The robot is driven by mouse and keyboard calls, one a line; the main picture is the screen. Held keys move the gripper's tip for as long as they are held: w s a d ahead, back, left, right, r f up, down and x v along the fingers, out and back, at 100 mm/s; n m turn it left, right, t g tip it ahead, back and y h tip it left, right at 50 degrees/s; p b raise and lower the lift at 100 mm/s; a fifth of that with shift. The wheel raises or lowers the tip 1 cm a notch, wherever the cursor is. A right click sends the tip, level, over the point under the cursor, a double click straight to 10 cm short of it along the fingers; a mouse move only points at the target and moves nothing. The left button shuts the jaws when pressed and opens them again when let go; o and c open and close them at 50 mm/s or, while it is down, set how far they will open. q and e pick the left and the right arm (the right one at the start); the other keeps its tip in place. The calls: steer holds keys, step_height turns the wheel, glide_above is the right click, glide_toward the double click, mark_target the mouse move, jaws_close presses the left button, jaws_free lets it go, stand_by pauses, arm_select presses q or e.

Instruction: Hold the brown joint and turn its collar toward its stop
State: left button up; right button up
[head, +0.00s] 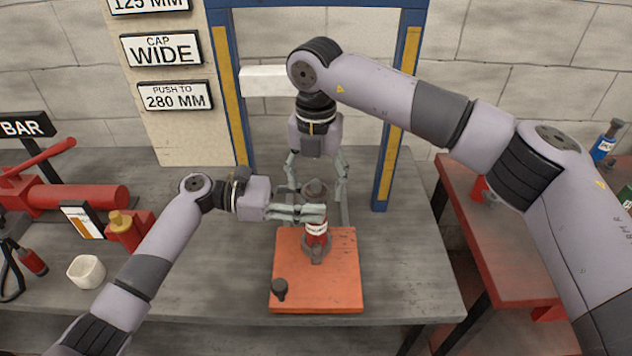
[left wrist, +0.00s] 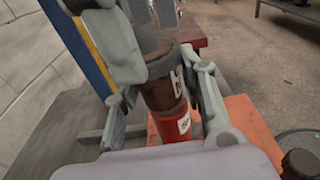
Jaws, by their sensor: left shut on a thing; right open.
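The joint stands upright on an orange base plate (head: 340,290). It has a dark cap-like top (head: 315,190) and a red lower body with a white label (head: 317,236). In the left wrist view its brown upper part (left wrist: 160,94) sits above the red part (left wrist: 172,126). My left gripper (head: 314,212) comes from the left and is shut on the joint, one finger on each side. My right gripper (head: 316,180) points down from above, open, its fingers on either side of the joint's top and apart from it. Whether the collar touches anything is hidden.
A blue and yellow frame (head: 233,95) stands behind the joint. A dark knob (head: 280,288) sits on the plate's front left corner. Red tools (head: 80,195) and a white cup (head: 86,271) lie at left. A red table (head: 500,240) stands at right, across a gap.

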steer(key=shift+f, duration=0.35)
steer(key=shift+c, duration=0.3)
steer(key=c, duration=1.1)
